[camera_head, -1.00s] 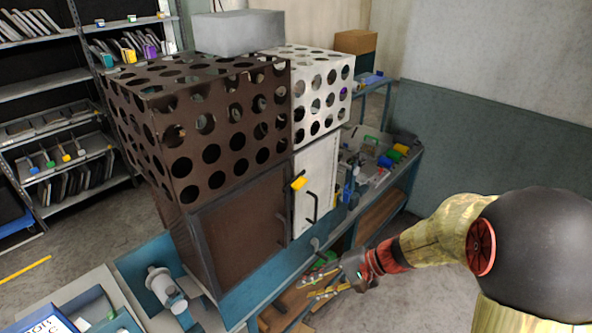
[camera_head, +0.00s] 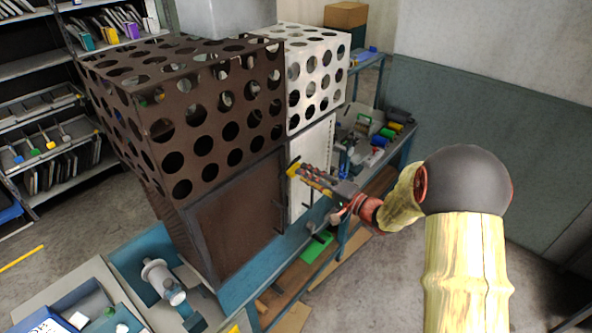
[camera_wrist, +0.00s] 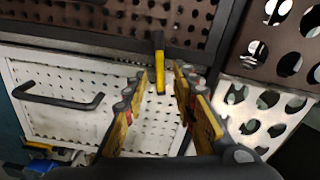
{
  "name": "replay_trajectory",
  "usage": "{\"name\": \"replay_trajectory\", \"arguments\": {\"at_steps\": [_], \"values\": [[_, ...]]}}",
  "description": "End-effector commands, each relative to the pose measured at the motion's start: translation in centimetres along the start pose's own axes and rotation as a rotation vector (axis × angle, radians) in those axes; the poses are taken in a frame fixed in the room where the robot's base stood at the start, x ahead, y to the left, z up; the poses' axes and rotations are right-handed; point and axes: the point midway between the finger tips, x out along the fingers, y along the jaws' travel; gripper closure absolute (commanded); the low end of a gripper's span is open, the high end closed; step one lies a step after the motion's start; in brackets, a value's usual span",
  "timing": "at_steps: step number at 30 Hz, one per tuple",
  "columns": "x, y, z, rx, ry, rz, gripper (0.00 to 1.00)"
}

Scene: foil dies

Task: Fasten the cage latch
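The cage latch (camera_head: 293,168) is a small yellow piece at the upper left of the white cage door (camera_head: 318,150), beside the brown cage's edge. My gripper (camera_head: 302,170) is at the latch, its fingertips pointing left towards it. In the wrist view my gripper (camera_wrist: 163,85) has its two fingers apart, with a gap between them. I cannot tell whether a finger touches the latch.
The brown perforated cage (camera_head: 215,120) stands left of the white cage (camera_head: 317,75). A dark door handle (camera_wrist: 60,100) sticks out from the white door. A blue bench (camera_head: 290,252) runs below the cages. The floor at right is open.

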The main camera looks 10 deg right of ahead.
Motion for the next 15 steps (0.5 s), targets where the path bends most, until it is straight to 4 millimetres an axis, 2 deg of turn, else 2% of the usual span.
{"name": "replay_trajectory", "arguments": {"at_steps": [6, 15], "values": [[3.2, 0.0, 0.1, 0.002, -0.003, 0.001, 0.73], [4.5, 0.0, 0.1, 0.002, -0.001, 0.001, 0.73]]}}
